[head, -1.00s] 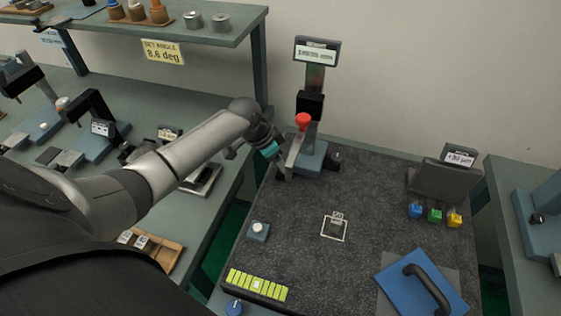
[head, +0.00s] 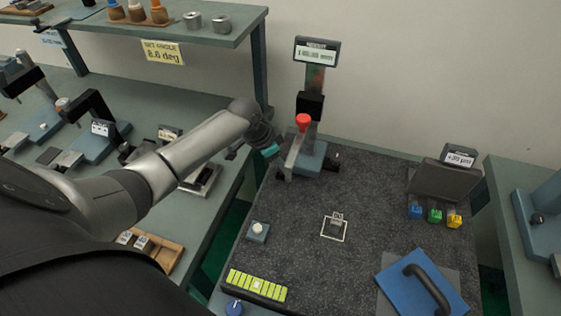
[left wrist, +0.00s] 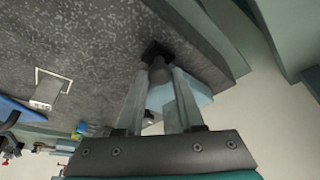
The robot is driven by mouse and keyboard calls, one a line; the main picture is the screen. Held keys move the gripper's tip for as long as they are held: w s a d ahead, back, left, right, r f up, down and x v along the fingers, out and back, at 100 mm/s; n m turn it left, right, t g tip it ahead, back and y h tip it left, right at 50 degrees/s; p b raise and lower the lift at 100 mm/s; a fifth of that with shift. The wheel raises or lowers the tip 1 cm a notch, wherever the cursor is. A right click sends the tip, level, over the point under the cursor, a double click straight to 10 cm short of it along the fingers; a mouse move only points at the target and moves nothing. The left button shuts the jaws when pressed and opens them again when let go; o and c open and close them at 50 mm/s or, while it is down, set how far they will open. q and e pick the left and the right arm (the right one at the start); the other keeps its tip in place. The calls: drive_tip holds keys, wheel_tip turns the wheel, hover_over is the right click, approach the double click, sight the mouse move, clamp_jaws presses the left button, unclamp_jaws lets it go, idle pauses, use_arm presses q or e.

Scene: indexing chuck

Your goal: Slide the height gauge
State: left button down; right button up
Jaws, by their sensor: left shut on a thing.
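The height gauge stands upright at the back left of the dark granite plate (head: 290,215). It has a blue base (head: 312,160), a tall column, a red knob (head: 303,121) and a display (head: 317,51) on top. My left gripper (head: 283,167) is at the left side of the base, low near the plate. In the left wrist view its fingers (left wrist: 160,72) are shut on a dark round grip beside the blue base (left wrist: 190,92). The far side of the base is hidden there. My right gripper is not in view.
A white square outline (head: 334,238) with a small block lies mid-plate. A white button (head: 258,230) and a yellow-green strip (head: 257,286) are near the front left. A blue plate with a black handle (head: 428,290) and coloured blocks (head: 435,215) are at the right. The middle is mostly clear.

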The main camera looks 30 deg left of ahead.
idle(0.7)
use_arm(q)
drive_tip(key=w+d+p, duration=0.1)
drive_tip(key=d, duration=0.2)
drive_tip(key=d+p, duration=0.1)
drive_tip(key=d, duration=0.3)
drive_tip(key=w+d+p, duration=0.1)
drive_tip(key=d, duration=0.3)
drive_tip(key=shift+w+d, duration=0.2)
drive_tip(key=shift+w, duration=0.15)
drive_tip(key=shift+d+p, duration=0.3)
drive_tip(key=shift+d, duration=0.1)
drive_tip(key=c, duration=0.5)
unclamp_jaws()
drive_tip(key=shift+w+d, duration=0.1)
drive_tip(key=shift+c, duration=0.2)
